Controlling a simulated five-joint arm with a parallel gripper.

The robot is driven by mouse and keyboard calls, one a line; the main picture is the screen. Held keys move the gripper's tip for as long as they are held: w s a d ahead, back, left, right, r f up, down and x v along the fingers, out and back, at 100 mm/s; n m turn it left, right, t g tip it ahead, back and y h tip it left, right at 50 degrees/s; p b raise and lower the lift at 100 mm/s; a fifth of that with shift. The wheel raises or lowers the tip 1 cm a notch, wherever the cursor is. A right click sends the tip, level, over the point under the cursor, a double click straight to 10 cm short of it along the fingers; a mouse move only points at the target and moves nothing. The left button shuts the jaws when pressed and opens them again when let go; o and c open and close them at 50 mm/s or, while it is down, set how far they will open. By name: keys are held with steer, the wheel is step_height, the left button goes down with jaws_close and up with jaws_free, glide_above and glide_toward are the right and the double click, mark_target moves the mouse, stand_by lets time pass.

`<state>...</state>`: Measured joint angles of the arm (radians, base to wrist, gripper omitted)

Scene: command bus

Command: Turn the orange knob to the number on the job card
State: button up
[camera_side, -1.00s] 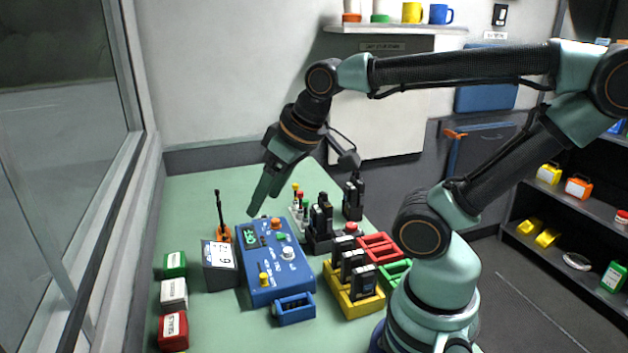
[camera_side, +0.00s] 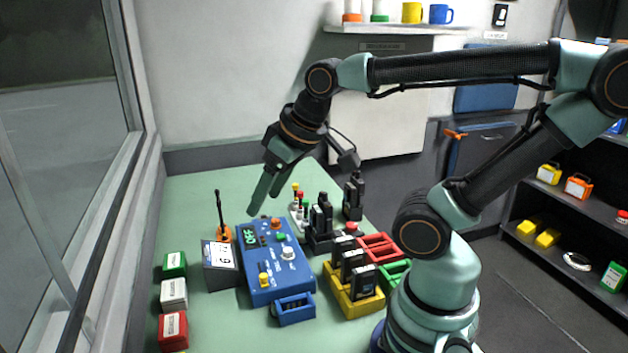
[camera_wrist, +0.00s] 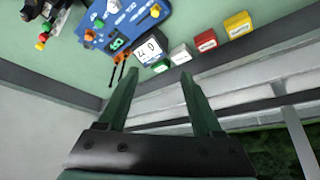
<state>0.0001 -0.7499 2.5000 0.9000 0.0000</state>
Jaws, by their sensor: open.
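The orange knob (camera_side: 276,223) sits at the far end of the blue control box (camera_side: 277,270). It also shows in the wrist view (camera_wrist: 89,35). A small green-lit display (camera_side: 250,237) is beside it on the box; its digits are too small to read surely. The job card (camera_side: 221,254) is a white card with dark figures on a dark block left of the box; I can make out a 6 in large print. It also shows in the wrist view (camera_wrist: 150,48). My gripper (camera_side: 262,204) is open and empty, above the far left of the box and apart from the knob.
The box also bears a green button (camera_side: 281,236), a white knob (camera_side: 288,253) and a yellow knob (camera_side: 264,279). An orange-based radio-like item (camera_side: 222,232) stands behind the card. Green, white and red blocks (camera_side: 173,295) line the left. Yellow (camera_side: 347,298) and red racks stand right.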

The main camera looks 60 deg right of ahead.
stand_by(0.3)
steer(key=shift+c, duration=0.8)
steer(key=m+g, duration=0.6)
steer(key=m, duration=0.1)
glide_above(275, 220)
step_height(275, 220, down, 8)
step_height(275, 220, down, 12)
steer(key=shift+a+r, duration=0.1)
jaws_close()
